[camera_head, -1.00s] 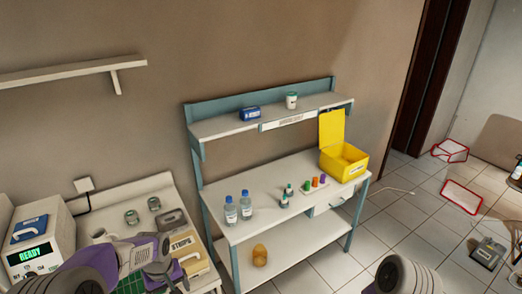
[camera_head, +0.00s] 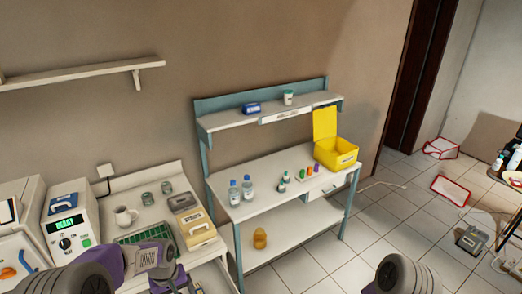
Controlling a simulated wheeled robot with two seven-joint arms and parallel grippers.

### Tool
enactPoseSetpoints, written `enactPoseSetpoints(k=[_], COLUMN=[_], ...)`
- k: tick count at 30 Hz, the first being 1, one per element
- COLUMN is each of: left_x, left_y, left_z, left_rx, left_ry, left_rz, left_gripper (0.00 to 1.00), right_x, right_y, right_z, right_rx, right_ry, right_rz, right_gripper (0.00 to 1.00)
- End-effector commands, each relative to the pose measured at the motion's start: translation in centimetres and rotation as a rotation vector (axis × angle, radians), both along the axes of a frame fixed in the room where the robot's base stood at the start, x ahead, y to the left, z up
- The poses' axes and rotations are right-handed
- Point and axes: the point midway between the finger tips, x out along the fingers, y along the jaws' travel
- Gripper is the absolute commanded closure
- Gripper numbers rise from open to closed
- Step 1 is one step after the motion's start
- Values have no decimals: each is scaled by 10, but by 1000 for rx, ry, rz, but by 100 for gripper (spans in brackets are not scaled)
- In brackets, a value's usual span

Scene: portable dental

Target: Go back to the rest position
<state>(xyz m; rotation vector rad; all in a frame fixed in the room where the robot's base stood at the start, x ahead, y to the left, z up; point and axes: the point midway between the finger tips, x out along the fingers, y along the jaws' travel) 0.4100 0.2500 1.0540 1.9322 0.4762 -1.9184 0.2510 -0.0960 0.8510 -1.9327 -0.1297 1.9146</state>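My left gripper (camera_head: 178,284) is low at the left of the head view, in front of the left counter, with its arm coming in from the bottom left. Its fingertips are small and partly cut off at the bottom edge, so I cannot tell if it is open. Part of my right arm (camera_head: 403,276) shows at the bottom right; its gripper is out of view.
A white workbench (camera_head: 262,200) with a shelf holds bottles (camera_head: 248,187), coloured tubes and an open yellow box (camera_head: 336,152).

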Motion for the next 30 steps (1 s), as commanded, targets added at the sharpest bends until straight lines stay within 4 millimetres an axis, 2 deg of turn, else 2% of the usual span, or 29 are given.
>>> enactPoseSetpoints(k=[1, 7, 11, 14, 18, 23, 25, 30], left_x=[-4, -20, -41, -67, -114, -167, -160, -158], left_y=[-6, -35, -59, -82, -119, -155, -154, -153], left_z=[-16, -71, -111, -145, -184, -204, -228, -271], left_rx=[-13, -76, -131, -184, -266, -335, -328, -325], left_ry=[6, -2, -8, -16, -39, -75, -92, -93], left_rz=[-20, -105, -160, -201, -247, -274, -277, -277], left_gripper=[12, 12, 12, 12, 12, 12, 12, 12], right_x=[1, 2, 1, 1, 1, 1, 2, 2], right_y=[0, 0, 0, 0, 0, 0, 0, 0], right_z=[0, 0, 0, 0, 0, 0, -24, -68], right_rx=[0, -1, -1, 0, -1, -1, 0, 0], right_ry=[-2, -5, -3, -2, -3, -3, -4, -2], right_rz=[-1, -1, 0, 0, -1, -1, -1, -1], right_gripper=[62, 62, 62, 62, 62, 62, 62, 62])
